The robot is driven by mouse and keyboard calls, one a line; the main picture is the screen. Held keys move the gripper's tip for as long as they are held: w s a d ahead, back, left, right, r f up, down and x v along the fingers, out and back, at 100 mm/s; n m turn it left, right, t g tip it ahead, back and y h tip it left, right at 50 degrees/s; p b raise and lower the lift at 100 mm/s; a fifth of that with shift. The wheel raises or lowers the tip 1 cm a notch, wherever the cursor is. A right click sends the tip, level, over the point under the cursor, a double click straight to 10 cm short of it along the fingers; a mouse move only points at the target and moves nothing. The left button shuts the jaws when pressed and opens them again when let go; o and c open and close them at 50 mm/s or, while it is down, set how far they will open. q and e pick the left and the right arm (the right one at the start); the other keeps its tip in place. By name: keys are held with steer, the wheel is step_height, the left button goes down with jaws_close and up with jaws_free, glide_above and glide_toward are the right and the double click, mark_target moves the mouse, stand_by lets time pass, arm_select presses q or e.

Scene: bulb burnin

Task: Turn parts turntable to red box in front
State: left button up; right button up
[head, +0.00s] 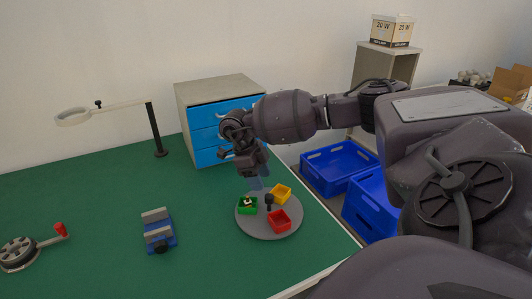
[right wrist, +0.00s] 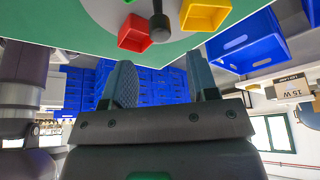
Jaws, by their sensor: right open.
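The grey round parts turntable (head: 254,229) lies on the green table. It carries a red box (head: 279,221) at the near right, a yellow box (head: 281,195) at the far right and a green box (head: 247,205) at the left with small parts in it. A dark knob (head: 269,202) stands near its middle. My right gripper (head: 257,182) is over the far side of the turntable, apart from the boxes. In the right wrist view its two fingers (right wrist: 160,85) are apart and empty, with the knob (right wrist: 160,30) beyond them. My left gripper is not in view.
A blue drawer cabinet (head: 205,125) stands behind the turntable. A blue vise (head: 158,230), a crank reel (head: 18,253) and a magnifier lamp (head: 155,130) are on the left. Blue crates (head: 340,168) stand on the floor beyond the table's right edge. The table's middle is clear.

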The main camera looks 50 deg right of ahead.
steer(key=shift+v, duration=1.7)
